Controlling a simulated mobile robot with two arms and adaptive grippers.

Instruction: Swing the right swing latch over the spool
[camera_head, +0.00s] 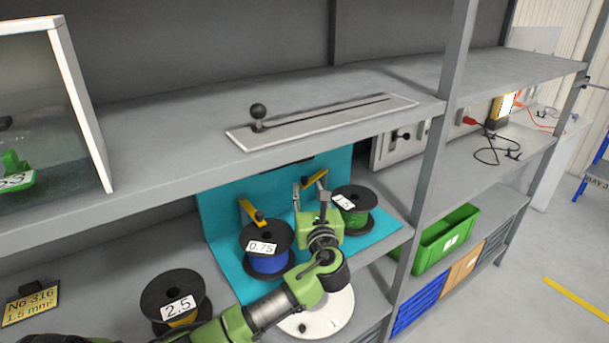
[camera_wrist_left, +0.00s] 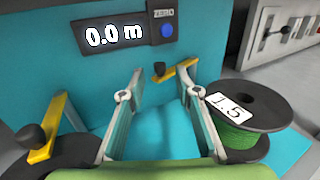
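The right swing latch is a yellow bar (camera_wrist_left: 182,69) with a black knob (camera_wrist_left: 159,69); it also shows in the head view (camera_head: 315,178). It points up and left of the right spool, not across it. That spool (camera_wrist_left: 255,108) is black with green cable and a 1.5 label, and stands right of my gripper in the head view (camera_head: 354,205). My left gripper (camera_wrist_left: 162,82) is open and empty, its fingertips just short of the latch knob, which appears between them. It also shows in the head view (camera_head: 311,192). My right gripper is not in view.
The left yellow latch (camera_head: 251,212) stands by the 0.75 blue spool (camera_head: 266,246). A turquoise panel with a 0.0 m display (camera_wrist_left: 115,36) is behind. A shelf board (camera_head: 190,150) lies above, a grey post (camera_head: 437,150) and green crate (camera_head: 445,240) to the right.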

